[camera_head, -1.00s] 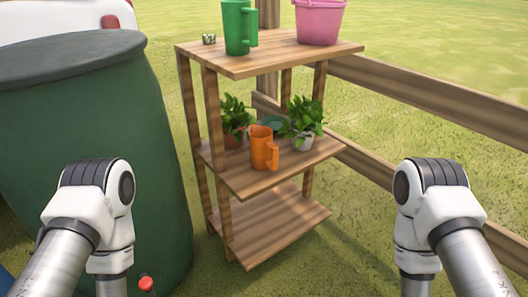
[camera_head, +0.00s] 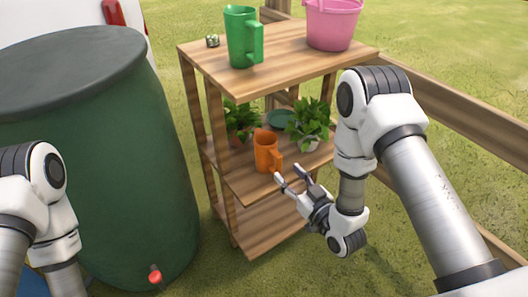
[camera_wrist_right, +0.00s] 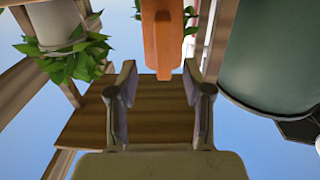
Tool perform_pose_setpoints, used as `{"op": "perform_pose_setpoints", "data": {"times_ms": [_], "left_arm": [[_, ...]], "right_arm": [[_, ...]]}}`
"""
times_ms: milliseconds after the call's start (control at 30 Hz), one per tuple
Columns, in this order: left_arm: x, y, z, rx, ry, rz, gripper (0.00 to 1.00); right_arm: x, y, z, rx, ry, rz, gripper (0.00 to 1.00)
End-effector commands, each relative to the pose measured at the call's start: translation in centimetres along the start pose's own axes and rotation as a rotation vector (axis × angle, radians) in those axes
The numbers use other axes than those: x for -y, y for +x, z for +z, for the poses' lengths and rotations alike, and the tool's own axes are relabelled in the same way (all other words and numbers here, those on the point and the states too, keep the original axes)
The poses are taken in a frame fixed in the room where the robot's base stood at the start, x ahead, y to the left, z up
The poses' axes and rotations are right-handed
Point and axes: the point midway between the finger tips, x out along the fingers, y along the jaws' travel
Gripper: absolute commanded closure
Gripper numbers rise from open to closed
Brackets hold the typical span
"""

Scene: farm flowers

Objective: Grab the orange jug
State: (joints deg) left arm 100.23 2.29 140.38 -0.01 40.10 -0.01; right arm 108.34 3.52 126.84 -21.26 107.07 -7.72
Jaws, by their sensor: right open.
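The orange jug (camera_head: 265,152) stands upright on the middle shelf of the wooden rack (camera_head: 245,187), with its handle toward the right. My right gripper (camera_head: 289,174) is open and empty, just in front of the jug and slightly to its right in the head view. In the right wrist view the jug (camera_wrist_right: 162,40) appears beyond the two spread fingers (camera_wrist_right: 159,75), roughly centred between them and apart from them. My left arm shows at the left edge of the head view, but its gripper is out of frame.
Potted plants (camera_head: 308,121) and (camera_head: 240,118) stand behind the jug, with a teal dish (camera_head: 281,119). The top shelf holds a green jug (camera_head: 241,38) and a pink bucket (camera_head: 332,22). A dark green barrel (camera_head: 100,160) stands left; a wooden fence (camera_head: 450,100) runs at right.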

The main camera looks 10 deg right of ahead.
Motion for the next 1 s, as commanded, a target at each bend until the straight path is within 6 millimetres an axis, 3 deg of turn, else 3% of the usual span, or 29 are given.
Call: {"op": "perform_pose_setpoints", "data": {"times_ms": [300, 567, 700, 1000], "left_arm": [[0.0, 2.5, 0.0, 0.000, 0.000, 0.000, 0.00], [0.0, 2.3, 0.0, -0.001, 0.000, 0.000, 0.00], [0.0, 2.3, 0.0, -0.001, 0.000, 0.000, 0.00], [0.0, 2.3, 0.0, -0.001, 0.000, 0.000, 0.00]], "right_arm": [[0.5, 5.1, 0.0, -0.001, -0.001, 0.000, 0.50], [0.5, 5.6, -0.2, 0.002, 0.001, 0.002, 0.50], [0.5, 5.5, -0.2, 0.002, 0.001, 0.002, 1.00], [0.5, 5.5, -0.2, 0.001, 0.001, 0.002, 1.00]]}}
